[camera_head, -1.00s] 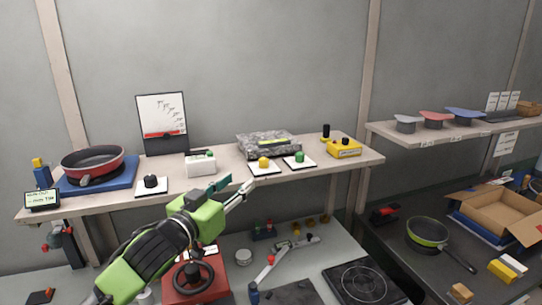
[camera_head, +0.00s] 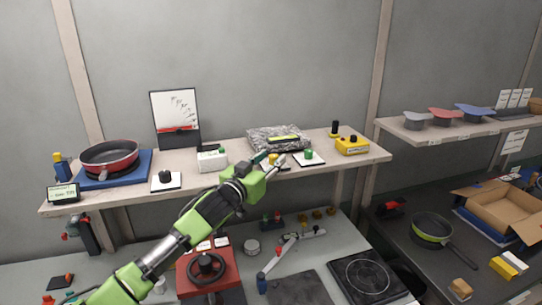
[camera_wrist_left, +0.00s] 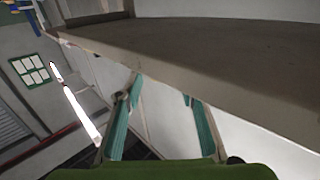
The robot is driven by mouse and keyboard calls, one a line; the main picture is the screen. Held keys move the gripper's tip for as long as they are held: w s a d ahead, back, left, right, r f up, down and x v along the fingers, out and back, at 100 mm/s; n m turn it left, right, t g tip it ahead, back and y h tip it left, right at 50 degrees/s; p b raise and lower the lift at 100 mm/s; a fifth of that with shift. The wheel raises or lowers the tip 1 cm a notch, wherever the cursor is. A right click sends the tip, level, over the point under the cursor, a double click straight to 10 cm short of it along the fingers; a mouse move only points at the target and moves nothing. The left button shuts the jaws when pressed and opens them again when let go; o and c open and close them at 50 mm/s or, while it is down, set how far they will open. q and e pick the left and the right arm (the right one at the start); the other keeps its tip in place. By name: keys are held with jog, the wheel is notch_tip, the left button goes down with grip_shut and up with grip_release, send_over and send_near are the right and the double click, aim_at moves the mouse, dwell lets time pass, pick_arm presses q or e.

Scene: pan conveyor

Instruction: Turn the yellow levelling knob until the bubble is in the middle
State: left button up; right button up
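Contact cannot be told. In the left wrist view the gripper (camera_wrist_left: 161,96) has its teal fingers apart beside the shelf edge, and no knob shows. My right gripper is not in view.
A green knob (camera_head: 308,155) stands close on the right. A white box with a green button (camera_head: 211,161) and a black knob (camera_head: 165,176) stand left. A yellow box (camera_head: 352,146) stands farther right. A red pan (camera_head: 110,155) is at the left end.

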pick_arm(q)
jog(key=shift+w+d, duration=0.2)
jog(key=shift+w, duration=0.2)
grip_shut()
jog(key=shift+s+d+f, duration=0.1)
jog(key=shift+d, duration=0.05)
jog(key=n+y+b, duration=0.1)
jog(key=b, duration=0.1)
jog(key=n+t+y+b, duration=0.1)
jog(key=b, duration=0.1)
jog(key=shift+s+d+f+y+b, duration=0.1)
jog(key=shift+d+y+b, duration=0.1)
jog(key=shift+y+b, duration=0.2)
jog(key=shift+a+r+n+t+y+b, duration=0.1)
jog(key=shift+r+n+t+y+b, duration=0.15)
jog(key=shift+n+y+b, duration=0.55)
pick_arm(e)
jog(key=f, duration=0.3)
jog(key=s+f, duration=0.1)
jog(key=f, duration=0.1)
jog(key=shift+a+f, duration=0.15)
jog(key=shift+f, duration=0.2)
pick_arm(q)
jog(key=shift+p, duration=0.3)
grip_release()
